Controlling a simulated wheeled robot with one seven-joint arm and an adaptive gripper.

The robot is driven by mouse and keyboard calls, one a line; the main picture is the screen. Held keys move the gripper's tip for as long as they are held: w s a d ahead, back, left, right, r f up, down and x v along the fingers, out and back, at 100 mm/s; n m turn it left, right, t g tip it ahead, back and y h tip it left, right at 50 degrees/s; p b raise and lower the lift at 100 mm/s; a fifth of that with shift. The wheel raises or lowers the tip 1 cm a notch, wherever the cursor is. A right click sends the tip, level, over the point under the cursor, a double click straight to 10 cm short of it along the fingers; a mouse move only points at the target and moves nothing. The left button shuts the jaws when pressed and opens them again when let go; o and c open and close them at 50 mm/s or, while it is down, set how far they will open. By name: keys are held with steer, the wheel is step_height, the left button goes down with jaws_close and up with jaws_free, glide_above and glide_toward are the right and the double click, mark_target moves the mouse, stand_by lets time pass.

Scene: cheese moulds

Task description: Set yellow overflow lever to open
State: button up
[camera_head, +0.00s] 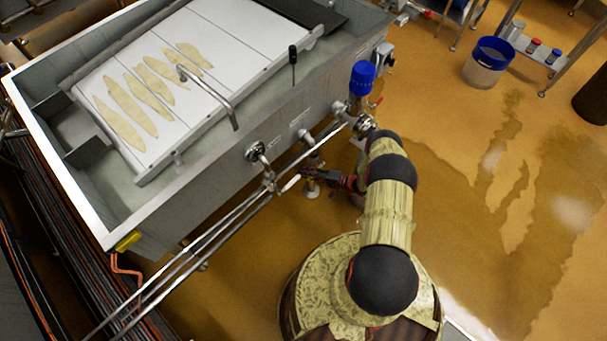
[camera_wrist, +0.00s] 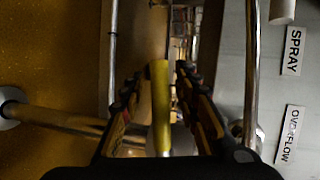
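The yellow lever (camera_wrist: 161,105) shows in the wrist view as an upright bar between the two fingers of my gripper (camera_wrist: 158,82). The fingers are apart on either side of it, with a visible gap on the left. I cannot tell whether the right finger touches it. A label reading OVERFLOW (camera_wrist: 289,135) is on the grey wall to the right. In the head view my gripper (camera_head: 338,180) is low beside the vat's front pipes, partly hidden by my arm. The yellow lever cannot be made out clearly there.
The steel vat (camera_head: 215,160) holds a white board with pale pieces. Long pipes (camera_head: 215,240) run along its front, with a valve (camera_head: 257,152) and a blue-capped fitting (camera_head: 362,78). A SPRAY label (camera_wrist: 292,50) shows in the wrist view. Wet floor (camera_head: 480,240) lies open to the right.

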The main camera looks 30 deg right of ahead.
steer(key=shift+w+a+f, duration=0.1)
steer(key=shift+w+a, duration=0.25)
steer(key=c, duration=0.8)
jaws_close()
